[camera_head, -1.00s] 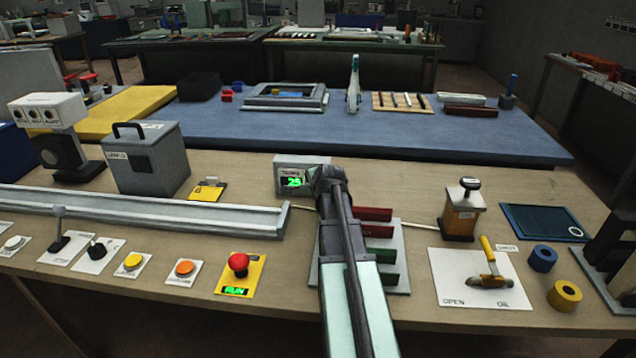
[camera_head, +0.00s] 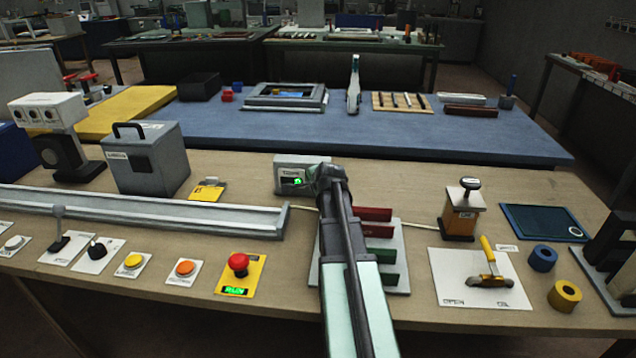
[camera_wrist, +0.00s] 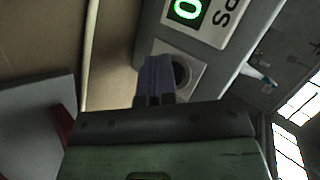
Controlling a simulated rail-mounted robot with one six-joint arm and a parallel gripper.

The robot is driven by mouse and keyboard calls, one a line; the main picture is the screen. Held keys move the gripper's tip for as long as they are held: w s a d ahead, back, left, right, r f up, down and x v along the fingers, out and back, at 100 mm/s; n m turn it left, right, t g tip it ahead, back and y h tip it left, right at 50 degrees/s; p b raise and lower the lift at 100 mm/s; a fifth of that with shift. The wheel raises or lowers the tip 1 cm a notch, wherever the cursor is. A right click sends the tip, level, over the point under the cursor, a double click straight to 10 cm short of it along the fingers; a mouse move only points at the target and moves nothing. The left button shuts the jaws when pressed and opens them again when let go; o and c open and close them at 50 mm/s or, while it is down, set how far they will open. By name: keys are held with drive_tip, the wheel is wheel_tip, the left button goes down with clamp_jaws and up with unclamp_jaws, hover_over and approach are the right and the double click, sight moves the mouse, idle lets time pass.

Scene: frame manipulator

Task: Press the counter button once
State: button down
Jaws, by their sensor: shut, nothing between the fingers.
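The counter (camera_head: 285,175) is a small grey box on the bench with a green display, just left of and behind the end of my arm in the head view. In the wrist view the counter's display (camera_wrist: 187,10) reads a green 0. Beside it a dark round button (camera_wrist: 181,74) sits in a pale square plate. My gripper (camera_wrist: 155,82) is shut and empty, its fingertips covering the near side of the button in this view. I cannot tell whether they touch it.
A rack with red and green bars (camera_head: 375,214) lies under and right of my arm. A red mushroom button (camera_head: 238,262) on a yellow plate and a long grey rail (camera_head: 150,212) are to the left. An orange-bodied stamp (camera_head: 461,212) stands to the right.

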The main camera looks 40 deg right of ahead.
drive_tip(key=shift+s+a, duration=0.55)
drive_tip(key=shift+a, duration=0.05)
drive_tip(key=shift+s+a, duration=1.65)
drive_tip(key=shift+a, duration=0.25)
